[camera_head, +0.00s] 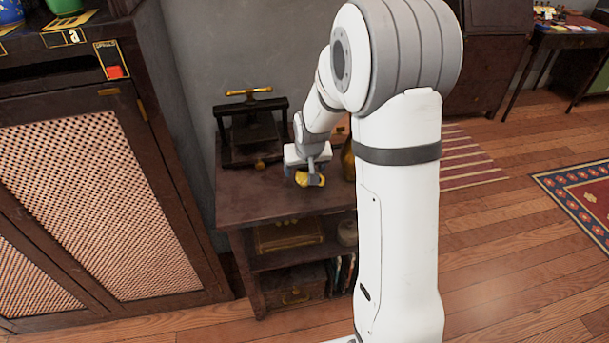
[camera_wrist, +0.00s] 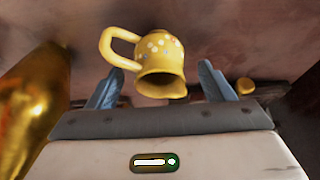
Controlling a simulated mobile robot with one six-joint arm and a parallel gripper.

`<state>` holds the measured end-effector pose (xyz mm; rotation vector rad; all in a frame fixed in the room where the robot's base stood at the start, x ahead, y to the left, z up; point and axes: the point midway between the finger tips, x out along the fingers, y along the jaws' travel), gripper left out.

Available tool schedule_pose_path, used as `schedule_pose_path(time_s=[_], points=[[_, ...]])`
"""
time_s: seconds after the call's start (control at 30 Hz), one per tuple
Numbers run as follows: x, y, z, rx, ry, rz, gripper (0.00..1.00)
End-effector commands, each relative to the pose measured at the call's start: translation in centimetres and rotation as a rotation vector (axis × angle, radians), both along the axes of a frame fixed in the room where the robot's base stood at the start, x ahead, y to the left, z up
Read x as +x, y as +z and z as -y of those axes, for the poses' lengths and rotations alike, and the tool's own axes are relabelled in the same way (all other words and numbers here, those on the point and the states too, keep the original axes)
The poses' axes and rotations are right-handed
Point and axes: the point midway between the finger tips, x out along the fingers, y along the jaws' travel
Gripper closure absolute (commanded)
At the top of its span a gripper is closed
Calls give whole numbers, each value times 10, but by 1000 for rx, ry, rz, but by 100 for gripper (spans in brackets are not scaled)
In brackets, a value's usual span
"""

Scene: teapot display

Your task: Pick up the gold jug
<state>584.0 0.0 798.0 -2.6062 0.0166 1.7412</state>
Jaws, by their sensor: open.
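The gold jug (camera_wrist: 160,62) is yellow with small pale and coloured dots, a loop handle on its left and an open mouth towards the camera in the wrist view. In the head view the jug (camera_head: 312,181) shows partly at my gripper, on or just over the small dark table (camera_head: 243,200). My gripper (camera_wrist: 157,88) is open, with one blue-grey finger on each side of the jug. Gaps show between the fingers and the jug in the wrist view. In the head view my gripper (camera_head: 309,172) hides part of the jug.
A taller golden vessel (camera_wrist: 32,105) stands close by on the left in the wrist view; it shows partly behind my arm in the head view (camera_head: 348,160). A dark press with a gold handle (camera_head: 249,125) stands at the table's back. A lattice-door cabinet (camera_head: 90,190) is at left.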

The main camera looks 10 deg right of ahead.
Motion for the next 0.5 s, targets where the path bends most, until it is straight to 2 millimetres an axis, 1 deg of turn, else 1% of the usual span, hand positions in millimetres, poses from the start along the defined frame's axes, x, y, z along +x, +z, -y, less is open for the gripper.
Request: schedule_pose_path(time_s=[0.17, 0.5], points=[[0, 0, 0, 0, 0, 0, 25], [0, 0, -1, 0, 1, 0, 52]])
